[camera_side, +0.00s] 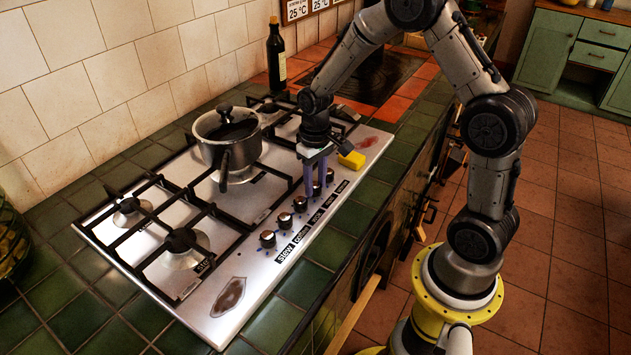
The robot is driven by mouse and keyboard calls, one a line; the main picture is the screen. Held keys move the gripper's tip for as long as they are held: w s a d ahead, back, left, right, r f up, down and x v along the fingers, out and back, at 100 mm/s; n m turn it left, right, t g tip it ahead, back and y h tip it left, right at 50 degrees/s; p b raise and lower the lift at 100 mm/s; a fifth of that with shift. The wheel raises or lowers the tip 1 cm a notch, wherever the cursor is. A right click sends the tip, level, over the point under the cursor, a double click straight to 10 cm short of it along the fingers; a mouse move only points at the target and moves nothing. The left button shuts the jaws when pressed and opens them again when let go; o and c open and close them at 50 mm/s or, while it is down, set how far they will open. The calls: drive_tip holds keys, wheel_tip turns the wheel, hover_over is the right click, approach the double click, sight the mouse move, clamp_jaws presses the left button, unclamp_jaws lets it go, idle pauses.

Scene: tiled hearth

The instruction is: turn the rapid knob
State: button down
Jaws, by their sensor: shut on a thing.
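A row of small dark knobs runs along the right side of the steel hob (262,275), each with a black label beside it. My gripper (315,190) points straight down over the far part of the row. Its bluish fingers are shut on the knob (317,188) second from the far end. The fingers partly hide this knob, and its turn angle cannot be made out.
A lidded steel pot (226,138) stands on a burner left of my gripper, its dark handle toward the front. A yellow sponge (352,160) lies just right of the gripper. A dark bottle (276,58) stands behind. Black pan grates cover the hob's left part.

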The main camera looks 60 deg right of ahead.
sight(315, 185)
drive_tip(key=m, duration=0.5)
drive_tip(key=shift+r, duration=0.1)
drive_tip(key=shift+w, duration=0.1)
idle(0.4)
drive_tip(key=shift+c, duration=2.2)
unclamp_jaws()
wheel_tip(315, 185, up, 14)
